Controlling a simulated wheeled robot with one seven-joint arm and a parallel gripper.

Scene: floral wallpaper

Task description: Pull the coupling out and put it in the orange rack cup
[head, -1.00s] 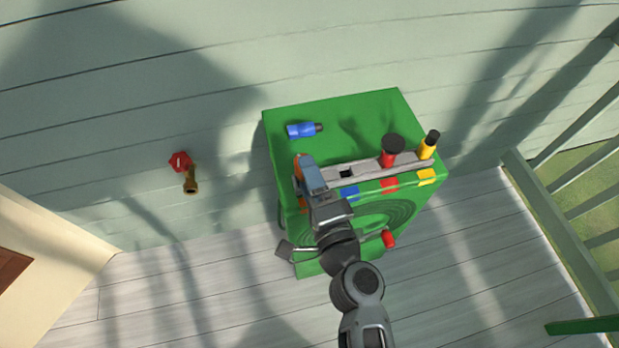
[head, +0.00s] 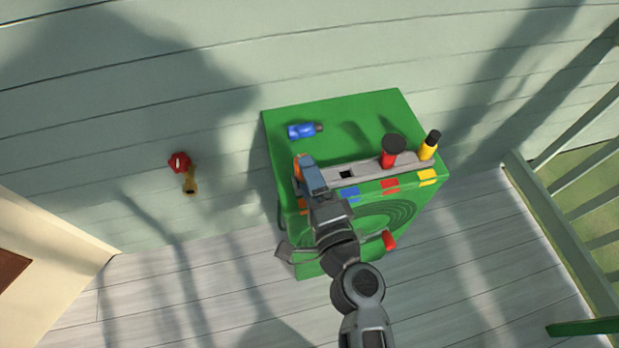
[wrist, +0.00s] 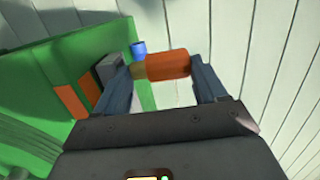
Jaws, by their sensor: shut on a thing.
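An orange cylindrical coupling (wrist: 168,65) with a dull olive end is held crosswise between the two fingers of my gripper (wrist: 163,68) in the wrist view. In the head view, my gripper (head: 303,168) is at the left end of the grey rack strip (head: 361,170), with a bit of orange showing at its tip. The rack's orange label (head: 304,204) is just below it; the orange cup itself is hidden by my gripper. I cannot tell whether the coupling touches the rack.
The rack sits on a green box (head: 350,112). A red piece (head: 388,158) and a yellow piece (head: 427,151) stand in it; the hole above the blue label is empty. A blue piece (head: 300,131) lies behind. A red-handled tap (head: 179,162) is on the wall at left.

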